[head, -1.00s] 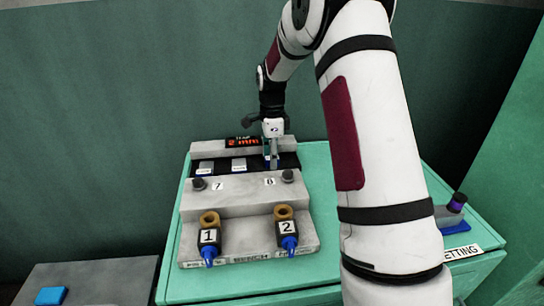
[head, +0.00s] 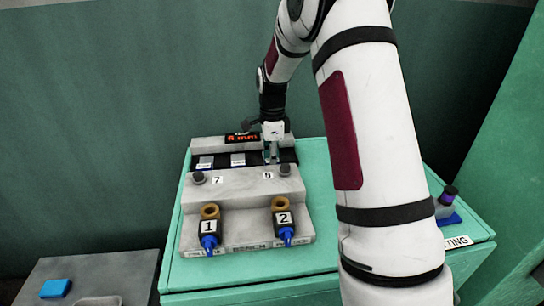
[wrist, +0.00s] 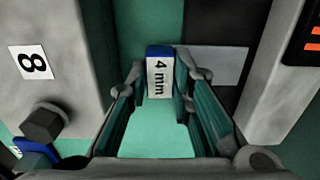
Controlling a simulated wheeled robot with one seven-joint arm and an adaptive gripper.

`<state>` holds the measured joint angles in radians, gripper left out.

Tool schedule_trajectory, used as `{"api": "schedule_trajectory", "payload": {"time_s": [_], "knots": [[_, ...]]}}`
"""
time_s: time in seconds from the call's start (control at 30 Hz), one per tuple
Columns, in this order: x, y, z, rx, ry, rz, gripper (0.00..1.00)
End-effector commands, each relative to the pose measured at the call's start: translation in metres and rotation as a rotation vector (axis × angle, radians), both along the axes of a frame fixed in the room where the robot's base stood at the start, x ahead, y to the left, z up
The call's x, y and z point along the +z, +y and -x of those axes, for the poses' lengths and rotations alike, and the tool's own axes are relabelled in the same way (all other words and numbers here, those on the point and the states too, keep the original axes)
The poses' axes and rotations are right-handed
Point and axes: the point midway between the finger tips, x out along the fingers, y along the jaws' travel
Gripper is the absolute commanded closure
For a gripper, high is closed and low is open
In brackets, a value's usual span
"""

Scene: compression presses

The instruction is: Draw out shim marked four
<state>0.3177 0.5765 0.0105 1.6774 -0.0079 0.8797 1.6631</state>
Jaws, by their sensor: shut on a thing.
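The shim marked "4 mm" (wrist: 159,78), white-faced with a blue end, stands between my fingertips in the wrist view. My gripper (wrist: 162,70) is shut on it, one finger on each side; it also shows in the head view (head: 271,156), over the right end of the dark slot of the grey press (head: 240,185). In the head view my fingers mostly hide the shim. I cannot tell how far it sits in the slot.
Two pale labelled pieces (head: 238,160) lie in the slot to the left. Dark knobs (head: 284,170) stand on the press front, above blue-tipped parts marked 1 (head: 209,228) and 2 (head: 284,220). A red display (head: 242,138) is behind. A purple-topped item (head: 447,196) stands right.

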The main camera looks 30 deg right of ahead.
Motion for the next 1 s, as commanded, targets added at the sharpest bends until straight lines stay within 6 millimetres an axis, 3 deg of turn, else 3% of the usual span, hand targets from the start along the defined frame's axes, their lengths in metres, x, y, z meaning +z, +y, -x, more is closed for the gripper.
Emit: {"api": "schedule_trajectory", "payload": {"time_s": [0.13, 0.17, 0.23, 0.67, 1.0], "knots": [[-0.001, 0.001, 0.004, 0.0, 0.014, -0.005, 1.0], [-0.001, 0.001, 0.004, 0.0, 0.014, -0.005, 0.75], [-0.001, 0.001, 0.005, 0.0, 0.015, -0.005, 0.59], [0.009, 0.001, 0.002, 0.0, 0.007, -0.002, 0.59], [0.073, 0.001, 0.002, 0.0, 0.006, -0.002, 0.59]]}}
